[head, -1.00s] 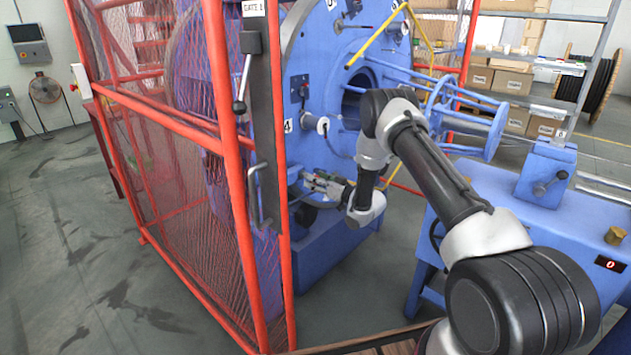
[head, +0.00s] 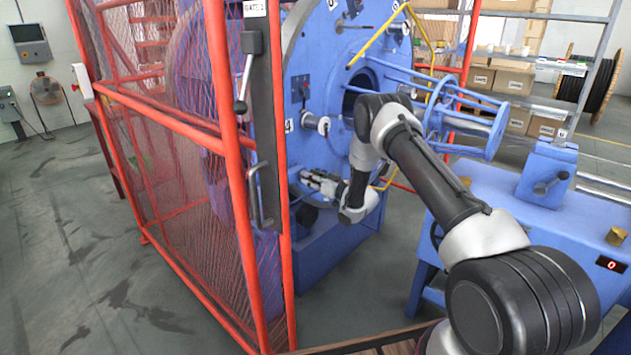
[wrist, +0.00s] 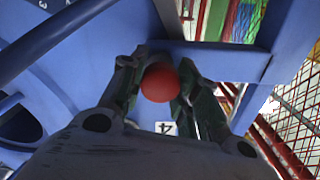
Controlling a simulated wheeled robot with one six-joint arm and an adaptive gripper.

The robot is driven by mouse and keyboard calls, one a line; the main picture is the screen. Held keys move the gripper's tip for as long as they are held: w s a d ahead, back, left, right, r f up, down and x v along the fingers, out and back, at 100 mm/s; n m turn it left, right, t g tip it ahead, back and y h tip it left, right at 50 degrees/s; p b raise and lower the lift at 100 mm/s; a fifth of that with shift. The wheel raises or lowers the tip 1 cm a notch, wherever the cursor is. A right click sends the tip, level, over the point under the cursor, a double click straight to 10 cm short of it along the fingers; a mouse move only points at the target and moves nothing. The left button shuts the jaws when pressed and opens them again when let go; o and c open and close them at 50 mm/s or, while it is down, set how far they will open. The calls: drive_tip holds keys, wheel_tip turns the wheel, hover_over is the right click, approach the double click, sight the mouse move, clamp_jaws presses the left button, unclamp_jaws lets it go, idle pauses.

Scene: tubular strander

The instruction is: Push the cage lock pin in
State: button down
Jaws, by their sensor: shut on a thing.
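A red round knob (wrist: 160,82) shows in the wrist view between my two fingers; I take it to be the end of the cage lock pin. My gripper (wrist: 158,74) is shut on it, with one finger at each side. The pin's shaft is hidden behind the knob, so how deep it sits cannot be seen. In the head view my gripper (head: 310,178) is at the lower front of the big blue disc (head: 325,60), just right of the red cage frame. The knob cannot be made out there.
The red mesh cage (head: 180,140) with its gate handle (head: 258,200) stands close left of my gripper. A yellow bent bar (head: 378,38) and blue rods (head: 455,95) are above my arm. A blue machine bench (head: 500,195) stands at right.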

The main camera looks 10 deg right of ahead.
drive_tip(key=shift+w+a, duration=0.25)
drive_tip(key=shift+w, duration=0.15)
drive_tip(key=c, duration=1)
unclamp_jaws()
drive_tip(key=shift+c, duration=0.2)
drive_tip(key=v, duration=1.2)
